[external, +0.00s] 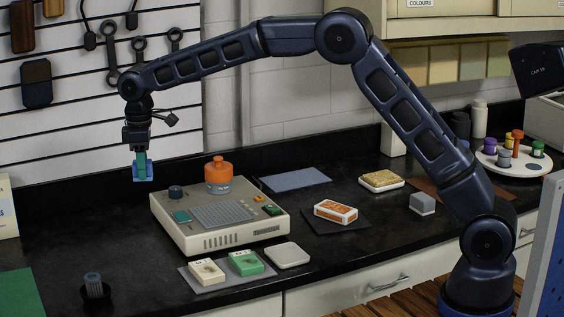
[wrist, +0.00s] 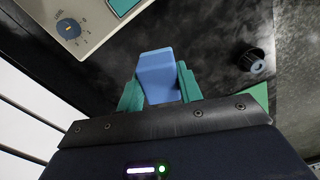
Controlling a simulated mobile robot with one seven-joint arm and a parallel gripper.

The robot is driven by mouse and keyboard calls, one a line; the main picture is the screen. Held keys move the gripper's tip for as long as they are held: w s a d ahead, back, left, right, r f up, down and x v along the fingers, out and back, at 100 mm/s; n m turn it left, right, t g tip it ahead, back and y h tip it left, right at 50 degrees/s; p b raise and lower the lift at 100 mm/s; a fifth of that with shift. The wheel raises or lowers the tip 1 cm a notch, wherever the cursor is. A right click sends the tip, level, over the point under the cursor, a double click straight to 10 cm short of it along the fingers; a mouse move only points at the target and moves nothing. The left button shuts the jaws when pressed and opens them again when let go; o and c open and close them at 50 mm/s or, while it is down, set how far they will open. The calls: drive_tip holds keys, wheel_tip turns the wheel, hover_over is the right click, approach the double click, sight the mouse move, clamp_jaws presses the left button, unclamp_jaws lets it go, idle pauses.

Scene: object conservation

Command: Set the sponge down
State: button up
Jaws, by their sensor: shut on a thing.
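My gripper (external: 142,163) is shut on a blue block, which I take to be the sponge (external: 143,176). In the wrist view the sponge (wrist: 158,78) sits between the two teal fingers of my gripper (wrist: 158,92) and sticks out past their tips. In the external view it hangs in the air at the left, beside and above the left end of the beige device (external: 220,222). It appears clear of the counter (external: 100,235).
A dark cup (external: 95,290) is at the front left, near a green mat (external: 20,293). A blue mat (external: 295,179) lies bare behind the device. Dark counter left of the device is mostly free.

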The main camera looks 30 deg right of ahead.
drive_tip(key=w+d+m, duration=0.3)
drive_tip(key=d+m, duration=0.2)
drive_tip(key=d, duration=0.9)
drive_tip(key=w+d+m, duration=0.3)
drive_tip(key=d+m, duration=0.1)
drive_tip(key=d, duration=1)
drive_tip(key=w+d+m, duration=0.4)
drive_tip(key=d+m, duration=0.1)
drive_tip(key=d, duration=0.8)
drive_tip(key=f, duration=1.9)
drive_tip(key=shift+s+d+f, duration=0.15)
drive_tip(key=shift+d+f, duration=0.1)
drive_tip(key=shift+f, duration=0.15)
drive_tip(key=shift+f, duration=0.15)
drive_tip(key=o, duration=1)
drive_tip(key=shift+c, duration=0.2)
